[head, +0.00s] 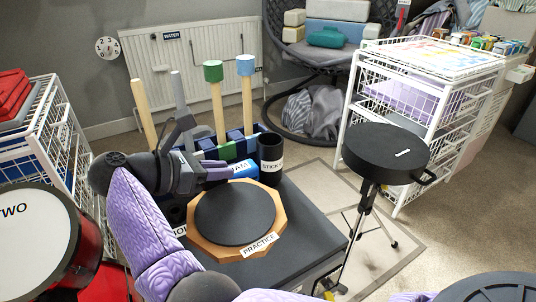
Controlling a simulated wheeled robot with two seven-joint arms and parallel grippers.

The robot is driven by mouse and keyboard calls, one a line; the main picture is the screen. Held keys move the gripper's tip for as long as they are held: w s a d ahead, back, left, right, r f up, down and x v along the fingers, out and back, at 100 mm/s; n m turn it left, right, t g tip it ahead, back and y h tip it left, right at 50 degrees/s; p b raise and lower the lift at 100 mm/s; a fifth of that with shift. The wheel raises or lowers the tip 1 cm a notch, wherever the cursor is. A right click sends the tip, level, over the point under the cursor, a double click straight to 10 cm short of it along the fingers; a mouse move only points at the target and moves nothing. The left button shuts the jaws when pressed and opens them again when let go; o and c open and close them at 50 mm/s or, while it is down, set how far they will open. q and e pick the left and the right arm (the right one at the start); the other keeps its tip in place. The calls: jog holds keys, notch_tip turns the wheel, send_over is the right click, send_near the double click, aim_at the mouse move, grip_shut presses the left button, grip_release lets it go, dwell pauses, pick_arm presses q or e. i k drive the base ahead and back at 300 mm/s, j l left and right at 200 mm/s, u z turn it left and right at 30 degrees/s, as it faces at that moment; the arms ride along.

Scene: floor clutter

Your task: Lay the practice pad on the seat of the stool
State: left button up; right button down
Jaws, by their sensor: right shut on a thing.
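The practice pad (235,213) is a black disc on an octagonal wooden base labelled PRACTICE. It lies on a dark grey box top (305,222) in the middle of the head view. The stool (385,150) stands to its right, with a round black seat on a metal stand and a small white mark on the seat. My right gripper (219,170) reaches in at the pad's far edge. Whether the block touches the pad is unclear. My left gripper is out of view.
A black STICKS cup (271,158) and a rack of upright beaters (215,95) stand behind the pad. A white wire trolley (405,110) is behind the stool. A red drum labelled TWO (35,240) is at left. Floor shows between box and stool.

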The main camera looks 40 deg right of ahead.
aim_at(386, 142)
jog(key=k+l+u, duration=0.1)
jog(key=l, duration=0.35)
jog(key=k+l, duration=0.35)
jog(key=k+l+u, duration=0.15)
jog(key=l, duration=0.3)
jog(key=l+u, duration=0.15)
jog(key=l, duration=0.75)
jog(key=l+u, duration=0.15)
jog(key=l, duration=0.7)
jog(key=k, duration=0.05)
